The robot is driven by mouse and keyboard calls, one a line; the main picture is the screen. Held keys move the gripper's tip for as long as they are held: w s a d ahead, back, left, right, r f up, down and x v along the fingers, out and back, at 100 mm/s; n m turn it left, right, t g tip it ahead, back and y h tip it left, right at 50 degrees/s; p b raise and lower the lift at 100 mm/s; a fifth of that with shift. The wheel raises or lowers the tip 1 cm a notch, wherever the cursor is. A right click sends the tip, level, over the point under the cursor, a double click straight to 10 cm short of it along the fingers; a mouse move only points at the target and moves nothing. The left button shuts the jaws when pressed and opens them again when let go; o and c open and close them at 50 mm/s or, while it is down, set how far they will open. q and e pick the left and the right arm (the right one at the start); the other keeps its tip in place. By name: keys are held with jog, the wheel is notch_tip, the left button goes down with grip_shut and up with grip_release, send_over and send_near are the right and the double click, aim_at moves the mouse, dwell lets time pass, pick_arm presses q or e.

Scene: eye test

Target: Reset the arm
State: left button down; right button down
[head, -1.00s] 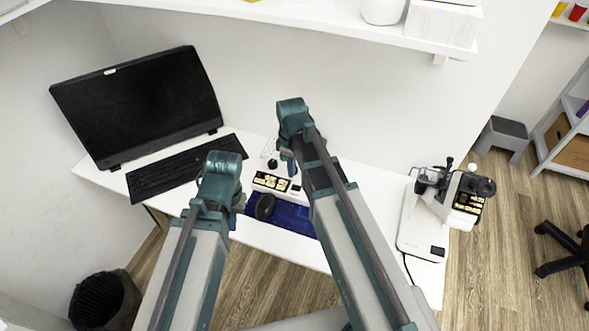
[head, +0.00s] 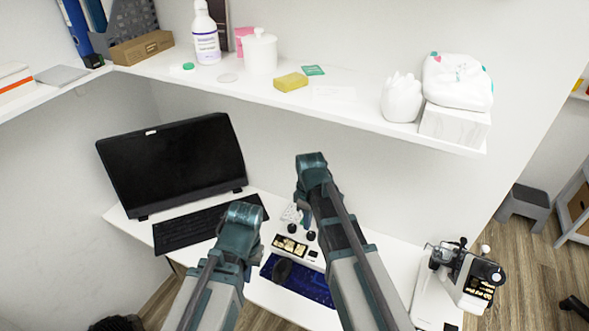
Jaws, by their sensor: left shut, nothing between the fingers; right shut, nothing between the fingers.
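My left arm comes up from the bottom with its teal joint in front of the keyboard. My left gripper (head: 254,262) is mostly hidden behind this arm, beside the blue mat, and is shut and empty. My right arm rises further right, with its teal top joint in front of the wall below the shelf. My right gripper (head: 305,216) shows only in part beside the arm, above the back of the desk, and is shut and empty. The fingertips are hard to make out.
A monitor (head: 175,163) and keyboard (head: 205,226) stand left on the white desk (head: 385,247). A small device with gold panels (head: 290,246) and a blue mat (head: 309,284) lie between the arms. A microscope (head: 466,277) stands right. A loaded shelf (head: 345,110) overhangs the desk.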

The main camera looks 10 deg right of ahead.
jog(key=s+a+m, duration=0.3)
jog(key=s, duration=0.4)
jog(key=s+a+m+h, duration=0.1)
jog(key=s+a+m, duration=0.2)
jog(key=s, duration=0.5)
jog(key=shift+a+m, duration=0.35)
jog(key=shift+m, duration=0.35)
pick_arm(q)
jog(key=shift+s+a+f, duration=0.25)
jog(key=shift+s+a, duration=0.05)
jog(key=shift+s, duration=0.05)
pick_arm(e)
jog(key=w+d+n+t+y, duration=0.1)
jog(key=w+d+n+y, duration=0.2)
jog(key=w+d+n, duration=0.4)
jog(key=w+d, duration=0.4)
jog(key=w, duration=0.1)
jog(key=shift+d, duration=0.3)
pick_arm(q)
jog(key=shift+f+b, duration=0.1)
jog(key=shift+b, duration=0.25)
